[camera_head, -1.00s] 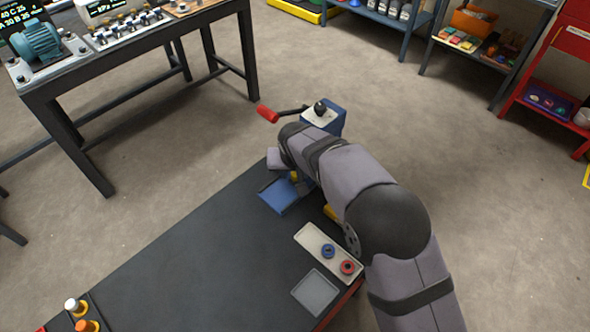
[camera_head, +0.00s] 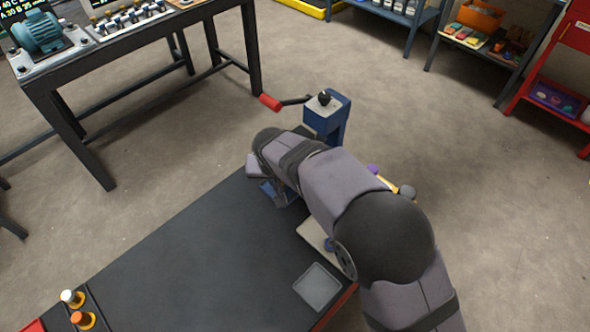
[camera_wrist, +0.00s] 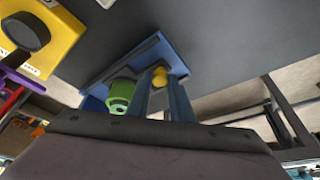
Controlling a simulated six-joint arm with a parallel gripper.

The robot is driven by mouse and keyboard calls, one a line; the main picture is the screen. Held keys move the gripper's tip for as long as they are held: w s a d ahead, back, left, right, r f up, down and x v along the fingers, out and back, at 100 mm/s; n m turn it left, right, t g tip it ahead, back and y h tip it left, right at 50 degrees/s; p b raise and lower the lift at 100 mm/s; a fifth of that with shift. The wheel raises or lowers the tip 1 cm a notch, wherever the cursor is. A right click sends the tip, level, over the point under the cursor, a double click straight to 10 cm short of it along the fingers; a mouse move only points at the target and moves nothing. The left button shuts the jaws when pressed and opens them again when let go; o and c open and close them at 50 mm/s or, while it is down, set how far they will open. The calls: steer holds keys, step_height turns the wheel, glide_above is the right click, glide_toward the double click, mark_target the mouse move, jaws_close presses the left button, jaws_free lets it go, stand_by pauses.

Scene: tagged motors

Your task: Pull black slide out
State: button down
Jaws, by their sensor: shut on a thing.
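In the wrist view, a blue fixture (camera_wrist: 172,56) sits on the dark table. A dark strip along it, which looks like the black slide (camera_wrist: 136,60), runs near a small yellow knob (camera_wrist: 159,77). My gripper (camera_wrist: 162,85) has its two blue-grey fingers closed in on the yellow knob. Whether the knob is joined to the slide is hard to see. A green cylinder (camera_wrist: 119,95) stands left of the fingers. In the head view, my arm hides most of the blue fixture (camera_head: 268,189), and the fingertips are hidden too.
A blue post (camera_head: 327,112) with a red-handled crank (camera_head: 270,102) stands just beyond the table end. A pale tray (camera_head: 313,235) and a grey tray (camera_head: 318,287) lie near my arm. A yellow box (camera_wrist: 45,30) with a black knob shows in the wrist view.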

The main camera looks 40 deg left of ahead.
steer(key=s+b, duration=0.1)
steer(key=s, duration=0.3)
steer(key=shift+s, duration=0.2)
steer(key=c, duration=1.6)
jaws_free()
steer(key=shift+s, duration=0.1)
steer(key=shift+r, duration=0.1)
steer(key=shift+b+v, duration=0.7)
steer(key=shift+v, duration=2.85)
